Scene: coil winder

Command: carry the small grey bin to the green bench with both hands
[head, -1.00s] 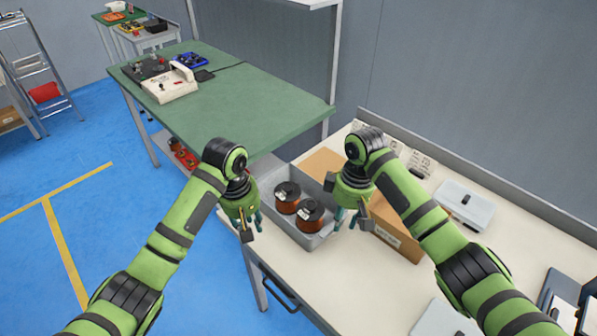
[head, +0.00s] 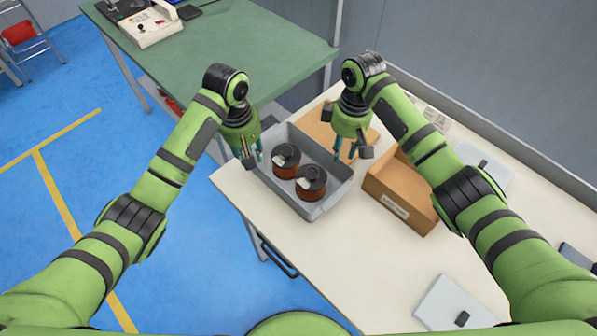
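The small grey bin (head: 328,203) stands on the cream table near its left end, beside the green bench. It holds two dark-topped spools of copper-coloured wire, a nearer one (head: 311,184) and a farther one (head: 286,162). My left gripper (head: 252,155) is at the bin's left side, fingers apart and pointing down, with nothing seen between them. My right gripper (head: 346,150) is over the bin's far right side, fingers also apart and empty. Whether either one touches the rim is unclear. The green bench (head: 245,50) lies beyond, its near top clear.
An open brown carton (head: 390,197) stands close to the right of the bin, with flat cardboard (head: 325,127) behind it. A white device (head: 150,25) sits on the bench's far left. A grey wall bounds the right.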

